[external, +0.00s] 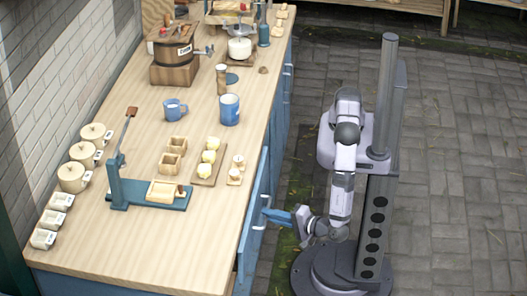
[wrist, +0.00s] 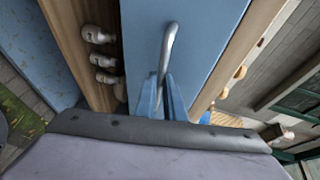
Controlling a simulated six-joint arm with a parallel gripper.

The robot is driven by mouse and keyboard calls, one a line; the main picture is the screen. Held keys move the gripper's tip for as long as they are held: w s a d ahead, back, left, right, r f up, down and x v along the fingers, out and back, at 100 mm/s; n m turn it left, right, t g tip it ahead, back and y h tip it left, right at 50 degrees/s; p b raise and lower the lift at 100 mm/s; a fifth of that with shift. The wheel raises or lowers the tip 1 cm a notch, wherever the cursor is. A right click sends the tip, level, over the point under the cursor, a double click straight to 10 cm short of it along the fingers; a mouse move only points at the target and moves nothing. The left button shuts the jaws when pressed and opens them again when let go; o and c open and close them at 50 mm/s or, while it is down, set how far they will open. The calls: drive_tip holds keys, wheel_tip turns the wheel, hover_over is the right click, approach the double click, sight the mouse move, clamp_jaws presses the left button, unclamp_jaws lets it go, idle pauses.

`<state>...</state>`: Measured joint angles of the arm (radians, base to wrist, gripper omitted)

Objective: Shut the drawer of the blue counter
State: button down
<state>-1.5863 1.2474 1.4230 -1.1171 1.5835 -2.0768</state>
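The blue counter (external: 278,120) has a light wooden top and runs along the brick wall. Its drawer (external: 254,220) stands open, with the blue front pulled out from the counter's right side. In the wrist view the drawer front (wrist: 205,40) is a flat blue panel with a curved metal handle (wrist: 169,45). Several small pale items (wrist: 98,35) show inside the drawer to its left. My gripper (external: 266,212) is at the drawer front. In the wrist view its two blue fingers (wrist: 161,85) lie on either side of the handle and appear closed on it.
My base stands on the paving to the right of the counter. The paving (external: 455,150) farther right is clear.

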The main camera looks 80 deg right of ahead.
sight(256, 214)
drive_tip(key=shift+w, duration=2.1)
drive_tip(key=shift+s, duration=0.1)
drive_tip(key=c, duration=1.8)
unclamp_jaws()
drive_tip(key=shift+w, duration=0.2)
drive_tip(key=shift+c, duration=0.2)
drive_tip(key=shift+s, duration=0.1)
drive_tip(key=shift+s+a, duration=0.1)
drive_tip(key=b+v, duration=0.1)
drive_tip(key=v, duration=0.6)
drive_tip(key=shift+b, duration=0.4)
